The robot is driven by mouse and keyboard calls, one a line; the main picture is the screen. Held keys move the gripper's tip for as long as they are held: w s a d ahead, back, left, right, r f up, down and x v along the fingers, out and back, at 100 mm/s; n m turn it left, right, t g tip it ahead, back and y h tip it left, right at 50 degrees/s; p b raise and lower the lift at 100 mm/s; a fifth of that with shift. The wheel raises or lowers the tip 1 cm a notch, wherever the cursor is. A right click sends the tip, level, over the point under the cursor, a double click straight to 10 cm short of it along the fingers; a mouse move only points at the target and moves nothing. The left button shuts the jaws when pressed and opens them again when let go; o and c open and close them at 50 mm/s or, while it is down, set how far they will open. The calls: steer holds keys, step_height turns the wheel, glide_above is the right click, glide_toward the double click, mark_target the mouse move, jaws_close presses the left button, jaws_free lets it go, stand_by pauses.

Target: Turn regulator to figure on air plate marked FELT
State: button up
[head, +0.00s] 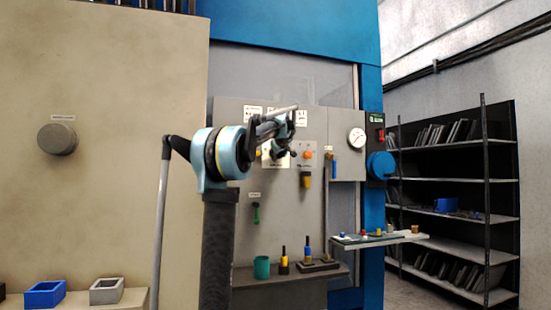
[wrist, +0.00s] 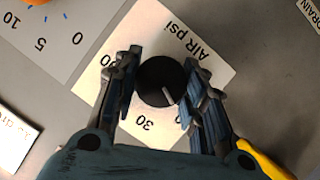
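The regulator knob (wrist: 158,82) is round and black with a white pointer line, on a white plate (wrist: 150,28) printed "AIR psi". The pointer slants down and slightly right in the wrist view; the printed 30 lies below the knob. My gripper (wrist: 160,88) has one finger on each side of the knob. A thin gap shows at the left finger; I cannot tell whether the right one touches. In the head view my gripper (head: 285,145) is in front of the panel and hides the knob. No word FELT is readable; white cards (head: 301,117) there are too small to read.
The grey panel (head: 232,150) carries a dial gauge (head: 357,139) and an orange-topped knob (head: 307,155). Below are a shelf (head: 250,279) with a green cup (head: 261,267) and a side tray (head: 380,241). A yellow part (wrist: 262,160) lies near the right finger.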

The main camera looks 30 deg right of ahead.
steer(key=shift+a+f, duration=0.1)
steer(key=shift+a, duration=0.1)
steer(key=shift+w, duration=0.1)
steer(key=m+y, duration=0.3)
steer(key=m, duration=0.1)
steer(key=shift+d+t, duration=0.2)
steer(key=shift+t, duration=0.1)
steer(key=m+y, duration=0.2)
steer(key=shift+m, duration=0.4)
steer(key=m+t+y, duration=0.1)
steer(key=m, duration=0.1)
steer(key=shift+d+m+y, duration=0.1)
steer(key=shift+m+y, duration=0.2)
steer(key=shift+y, duration=0.1)
steer(key=m+t+y, duration=0.1)
steer(key=m, duration=0.1)
steer(key=m+t+y, duration=0.1)
steer(key=m, duration=0.1)
steer(key=shift+m, duration=0.3)
steer(key=m+t, duration=0.1)
steer(key=m, duration=0.2)
steer(key=m+t, duration=0.1)
steer(key=m, duration=0.2)
steer(key=shift+f+t, duration=0.15)
steer(key=shift+t, duration=0.15)
